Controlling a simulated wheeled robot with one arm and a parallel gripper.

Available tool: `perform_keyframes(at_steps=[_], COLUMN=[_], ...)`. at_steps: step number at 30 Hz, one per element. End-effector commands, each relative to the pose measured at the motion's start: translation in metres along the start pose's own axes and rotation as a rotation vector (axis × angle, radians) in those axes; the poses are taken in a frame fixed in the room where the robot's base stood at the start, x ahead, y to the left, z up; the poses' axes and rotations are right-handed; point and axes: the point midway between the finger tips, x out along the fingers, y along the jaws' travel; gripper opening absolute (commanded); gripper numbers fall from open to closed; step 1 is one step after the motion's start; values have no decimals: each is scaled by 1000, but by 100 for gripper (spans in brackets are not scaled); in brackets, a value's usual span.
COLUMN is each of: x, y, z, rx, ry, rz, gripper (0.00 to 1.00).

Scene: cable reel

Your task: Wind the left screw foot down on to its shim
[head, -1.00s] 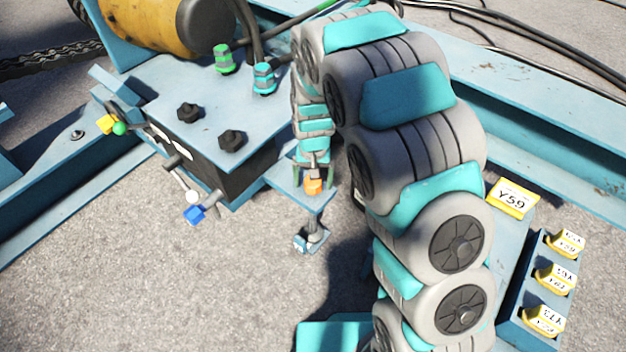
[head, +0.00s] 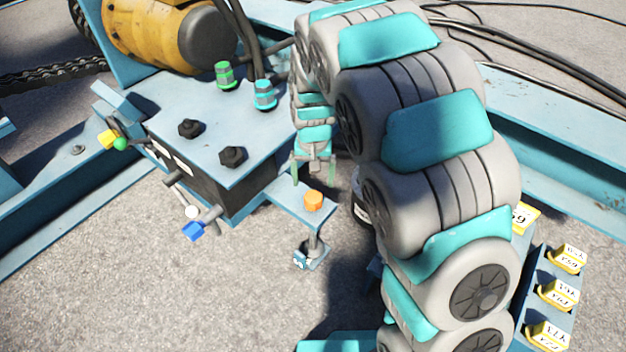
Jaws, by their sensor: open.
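The screw foot shows an orange knob (head: 313,200) on top of a blue bracket plate (head: 290,207) that juts from the black-sided box. Its dark threaded stem (head: 313,240) runs down below the plate to a small blue and white piece (head: 309,259) near the ground. I cannot tell foot from shim there, or whether there is a gap. My gripper (head: 313,180) points down with its two green fingers apart. It is empty and sits just above and behind the orange knob, clear of it.
The box (head: 215,120) carries black bolts, a green fitting (head: 224,75) and a teal fitting (head: 264,94) with hoses. Levers with blue (head: 194,231) and white ends stick out in front. A rack of yellow tags (head: 557,293) stands at right. Ground at front left is clear.

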Motion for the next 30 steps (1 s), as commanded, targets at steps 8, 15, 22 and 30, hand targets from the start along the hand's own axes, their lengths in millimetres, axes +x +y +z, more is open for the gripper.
perform_keyframes(at_steps=[8, 15, 22, 30], x=[2, 4, 11, 48], y=[5, 1, -1, -1], z=[0, 3, 4, 5], rx=[8, 3, -1, -2], ry=[3, 1, -4, -5], rz=[11, 4, 0, 0], gripper=[95, 95, 95, 95])
